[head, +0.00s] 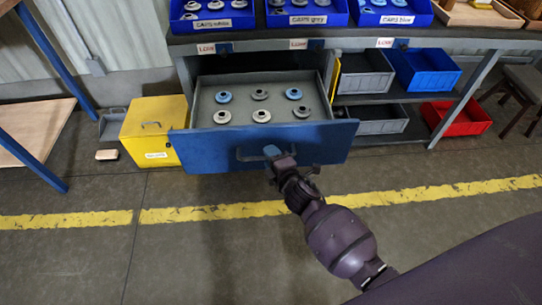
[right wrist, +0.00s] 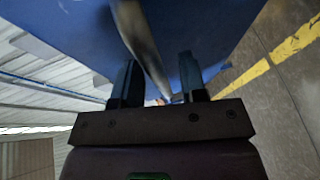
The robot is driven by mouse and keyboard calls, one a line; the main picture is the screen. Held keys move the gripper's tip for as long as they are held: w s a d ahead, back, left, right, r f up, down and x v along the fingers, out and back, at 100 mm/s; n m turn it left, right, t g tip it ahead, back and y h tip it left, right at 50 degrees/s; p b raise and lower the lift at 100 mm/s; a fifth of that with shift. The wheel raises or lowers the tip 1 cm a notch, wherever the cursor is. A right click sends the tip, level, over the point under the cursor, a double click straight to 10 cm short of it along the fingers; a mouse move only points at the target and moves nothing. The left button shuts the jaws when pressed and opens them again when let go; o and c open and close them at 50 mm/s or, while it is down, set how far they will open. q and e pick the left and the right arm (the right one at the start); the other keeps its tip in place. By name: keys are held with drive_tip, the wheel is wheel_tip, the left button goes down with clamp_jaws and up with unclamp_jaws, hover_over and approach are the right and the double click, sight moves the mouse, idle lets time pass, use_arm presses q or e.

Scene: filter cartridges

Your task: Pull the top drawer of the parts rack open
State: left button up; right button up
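The top drawer (head: 190,143) of the parts rack (head: 188,75) stands pulled out, with a blue front and a grey tray inside. Several round filter cartridges (head: 262,116), some blue and some pale, sit in it. My right gripper (head: 276,155) is at the bar handle (head: 243,157) on the drawer front. In the right wrist view the handle (right wrist: 146,45) passes between the two fingers (right wrist: 158,80), with a gap visible beside it, so the gripper looks open around it. My left gripper is not in view.
A yellow box (head: 150,118) stands left of the drawer. Blue bins (head: 306,17) line the rack top. Grey bins (head: 365,80), a blue bin (head: 428,70) and a red bin (head: 458,122) are on the right. The floor in front is clear, with a yellow line (head: 75,220).

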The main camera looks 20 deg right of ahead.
drive_tip(key=p+v, duration=0.2)
drive_tip(key=v, duration=0.8)
drive_tip(key=shift+s, duration=0.25)
